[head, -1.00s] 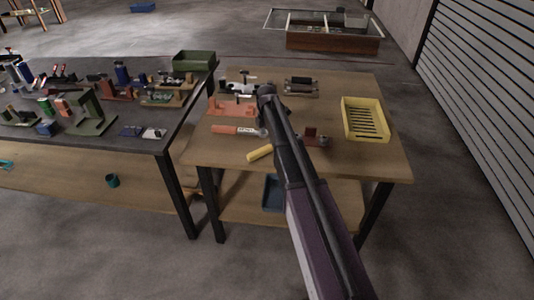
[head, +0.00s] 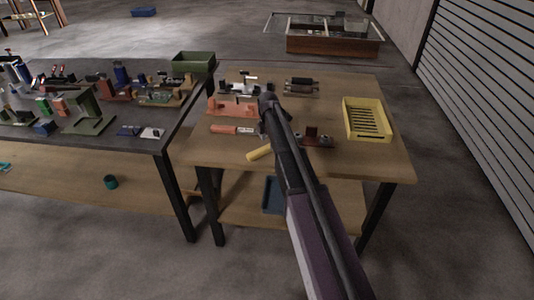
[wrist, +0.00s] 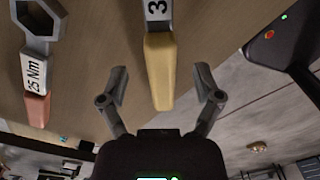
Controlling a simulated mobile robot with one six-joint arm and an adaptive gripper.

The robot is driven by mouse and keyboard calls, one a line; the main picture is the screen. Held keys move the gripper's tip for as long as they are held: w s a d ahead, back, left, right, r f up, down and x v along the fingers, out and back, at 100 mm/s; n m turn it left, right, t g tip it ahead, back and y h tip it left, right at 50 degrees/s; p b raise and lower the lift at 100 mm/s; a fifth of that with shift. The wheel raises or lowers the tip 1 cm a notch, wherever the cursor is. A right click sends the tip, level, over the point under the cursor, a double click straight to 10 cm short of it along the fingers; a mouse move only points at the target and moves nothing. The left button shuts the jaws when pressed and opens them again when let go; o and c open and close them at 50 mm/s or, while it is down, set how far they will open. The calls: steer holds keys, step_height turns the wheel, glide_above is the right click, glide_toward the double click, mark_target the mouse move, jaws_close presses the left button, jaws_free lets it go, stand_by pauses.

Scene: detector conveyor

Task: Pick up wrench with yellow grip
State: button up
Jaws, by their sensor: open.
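The wrench with the yellow grip (head: 259,153) lies on the right wooden table, its other end hidden behind my arm in the head view. In the wrist view its yellow grip (wrist: 160,75) points toward my gripper (wrist: 161,71), with a white label partly showing "3" beyond it. The open fingers stand on either side of the grip, with a gap on each side. I cannot tell how far above the table they are. A second wrench with an orange-red grip (head: 225,128) lies farther back on the table; it also shows in the wrist view (wrist: 37,108), labelled "25 Nm".
A yellow slotted tray (head: 367,121) sits at the table's right. An orange fixture (head: 232,106) and a small brown block on a base (head: 312,136) are near the wrenches. A dark table (head: 60,140) with many parts adjoins at left. The table's front right is clear.

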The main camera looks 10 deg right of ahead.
steer(key=shift+f+b, duration=0.85)
steer(key=shift+f, duration=0.35)
steer(key=shift+c, duration=0.2)
jaws_close()
